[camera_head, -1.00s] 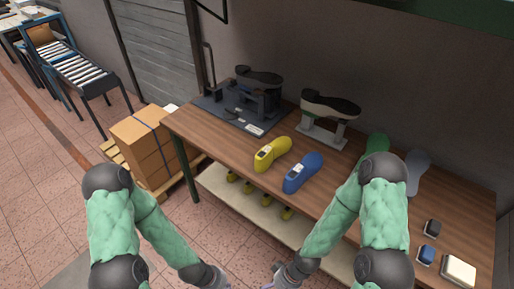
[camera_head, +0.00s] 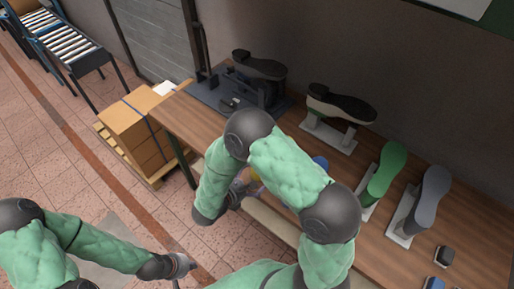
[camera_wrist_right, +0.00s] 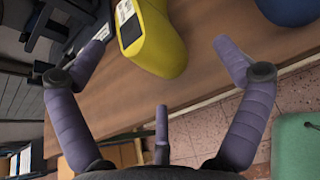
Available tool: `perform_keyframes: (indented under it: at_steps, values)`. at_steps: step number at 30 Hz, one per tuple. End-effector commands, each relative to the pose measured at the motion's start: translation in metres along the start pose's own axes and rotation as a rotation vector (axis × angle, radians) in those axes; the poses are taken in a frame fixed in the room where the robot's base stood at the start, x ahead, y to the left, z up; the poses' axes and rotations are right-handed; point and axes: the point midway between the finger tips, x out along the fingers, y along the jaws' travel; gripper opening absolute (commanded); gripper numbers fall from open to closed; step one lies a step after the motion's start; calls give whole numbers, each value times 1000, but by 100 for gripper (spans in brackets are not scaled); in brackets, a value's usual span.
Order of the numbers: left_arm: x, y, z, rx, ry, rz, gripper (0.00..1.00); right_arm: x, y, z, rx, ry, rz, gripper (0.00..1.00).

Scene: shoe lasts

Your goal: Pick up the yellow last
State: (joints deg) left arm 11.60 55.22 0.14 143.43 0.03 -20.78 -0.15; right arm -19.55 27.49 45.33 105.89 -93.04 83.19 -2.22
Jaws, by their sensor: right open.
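The yellow last (camera_wrist_right: 165,50) shows in the right wrist view, lying on the wooden table with a white label and dark patch on it. In the head view only a small yellow part (camera_head: 255,187) shows; my right arm hides the rest. My right gripper (camera_wrist_right: 160,50) is open, its purple fingers spread to either side of the near end of the yellow last, with nothing held. In the head view my right gripper (camera_head: 240,193) is at the table's front edge. My left gripper (camera_head: 181,268) hangs low over the floor, away from the table; its jaw is too small to read.
The blue last (camera_head: 320,163) is close beside the yellow one, also in the right wrist view (camera_wrist_right: 288,10). A green last (camera_head: 385,168) and a grey last (camera_head: 432,190) stand further right. A dark fixture (camera_head: 235,95) stands at the back left. Boxes (camera_head: 135,120) stand left of the table.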

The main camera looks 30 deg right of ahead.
Motion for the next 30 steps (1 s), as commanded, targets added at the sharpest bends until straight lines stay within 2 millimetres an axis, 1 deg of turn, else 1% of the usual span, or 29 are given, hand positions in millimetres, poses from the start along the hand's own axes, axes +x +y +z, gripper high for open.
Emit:
perform_keyframes:
  at_steps: [1,2,5,12,15,20,23,27,30]
  values:
    - [0,0,0,0,0,0,0,-2,6,5,0,-23,27,99]
    - [0,0,0,0,0,0,0,-3,9,7,0,-33,36,99]
    - [1,0,0,0,0,0,0,4,12,10,1,-47,47,99]
    - [6,-2,0,0,0,0,0,39,13,11,3,-45,44,99]
    - [7,-2,0,0,0,0,0,48,14,12,2,-45,45,99]
    - [8,-3,0,0,0,0,0,56,15,12,2,-44,46,99]
    - [10,-4,0,0,0,0,0,68,16,13,2,-44,44,99]
    - [13,-5,0,0,0,0,0,88,19,15,3,-43,43,99]
    - [14,-5,0,0,0,0,0,98,19,15,1,-44,44,99]
